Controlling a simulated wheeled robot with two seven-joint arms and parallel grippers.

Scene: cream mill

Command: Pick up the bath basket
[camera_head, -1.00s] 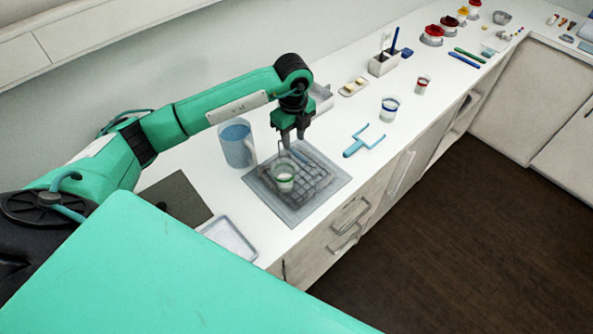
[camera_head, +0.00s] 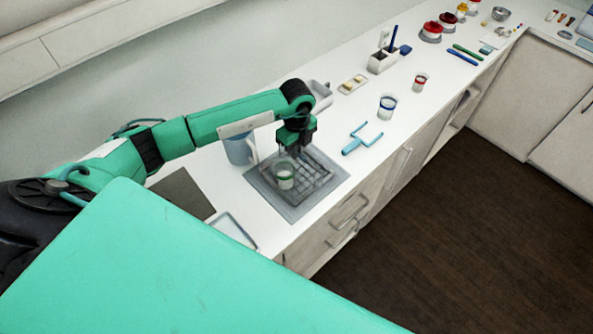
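The bath basket (camera_head: 315,172) is a dark grid basket in the middle of the counter. It sits in or on a grey square bath (camera_head: 292,211); how deep it sits is unclear. A small clear cup with a green rim (camera_head: 286,178) stands in its left part. My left gripper (camera_head: 293,153) points down at the basket's back left side, low and close above it. Its dark fingers are small and blurred, and they hide the basket part behind them, so I cannot tell whether they touch or grip it. My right gripper is not in view.
A dark flat plate (camera_head: 181,191) and a white tray (camera_head: 234,231) lie to the left. A blue forked tool (camera_head: 361,139) and a blue-rimmed cup (camera_head: 387,107) are to the right.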

